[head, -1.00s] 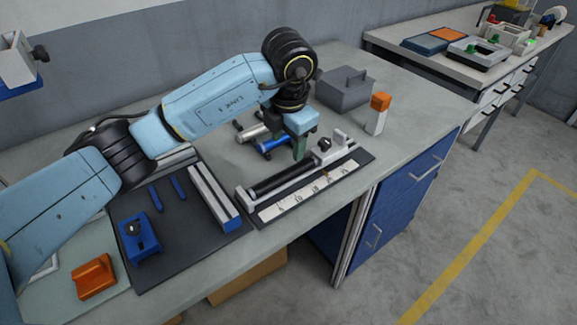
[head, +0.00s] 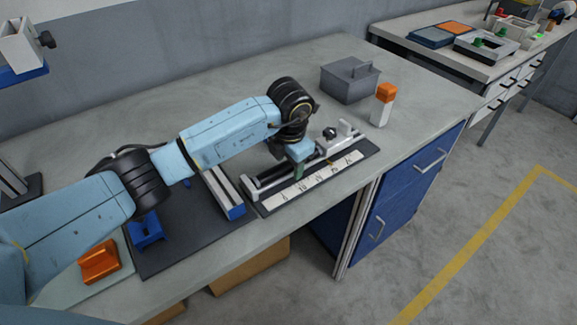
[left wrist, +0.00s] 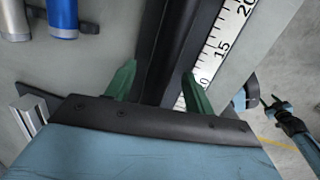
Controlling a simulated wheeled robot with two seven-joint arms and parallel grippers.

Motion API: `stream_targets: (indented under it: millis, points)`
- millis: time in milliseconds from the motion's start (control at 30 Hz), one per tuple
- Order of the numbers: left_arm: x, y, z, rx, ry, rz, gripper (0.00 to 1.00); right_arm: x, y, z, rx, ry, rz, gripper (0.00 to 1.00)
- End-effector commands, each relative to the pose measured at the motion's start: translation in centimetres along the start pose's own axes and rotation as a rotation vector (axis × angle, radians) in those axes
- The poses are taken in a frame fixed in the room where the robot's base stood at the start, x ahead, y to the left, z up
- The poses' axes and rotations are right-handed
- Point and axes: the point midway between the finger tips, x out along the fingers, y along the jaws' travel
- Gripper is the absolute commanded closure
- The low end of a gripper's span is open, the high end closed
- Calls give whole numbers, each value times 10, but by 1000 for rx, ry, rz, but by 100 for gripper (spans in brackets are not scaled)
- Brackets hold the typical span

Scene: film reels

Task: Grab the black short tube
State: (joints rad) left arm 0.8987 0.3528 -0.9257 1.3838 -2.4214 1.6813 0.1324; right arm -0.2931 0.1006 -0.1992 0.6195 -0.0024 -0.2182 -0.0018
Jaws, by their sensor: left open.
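The black short tube (left wrist: 165,55) lies lengthwise in a holder with a white ruler strip (head: 318,180). In the left wrist view it runs between my two green fingertips.
A silver tube (left wrist: 14,22) and a blue tube (left wrist: 62,20) lie beside the holder. A grey box (head: 350,82) and an orange-capped white bottle (head: 382,105) stand behind it. An orange block (head: 99,262) sits at the front left. The table's front edge is close to the holder.

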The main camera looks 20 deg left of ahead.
Motion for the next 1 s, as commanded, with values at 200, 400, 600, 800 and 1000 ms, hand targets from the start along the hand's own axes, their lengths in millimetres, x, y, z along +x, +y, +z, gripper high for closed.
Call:
stream_targets:
  millis: [200, 400, 600, 800, 1000]
  points:
    - [-1, 0, 0, 0, -1, 0, 57, 0, -1, 8, 0, -13, -2, 52]
    - [-1, 0, 0, 0, -1, 0, 83, 0, -1, 9, 0, -15, -2, 52]
    - [-1, 0, 0, 0, -2, 0, 100, 0, -1, 8, 0, -15, -2, 52]
    - [-5, 1, 1, -1, -3, 0, 100, -1, -1, 8, 0, -14, -1, 52]
    - [-37, 6, 5, 1, -7, 2, 100, -3, -1, 6, 1, -11, -1, 52]
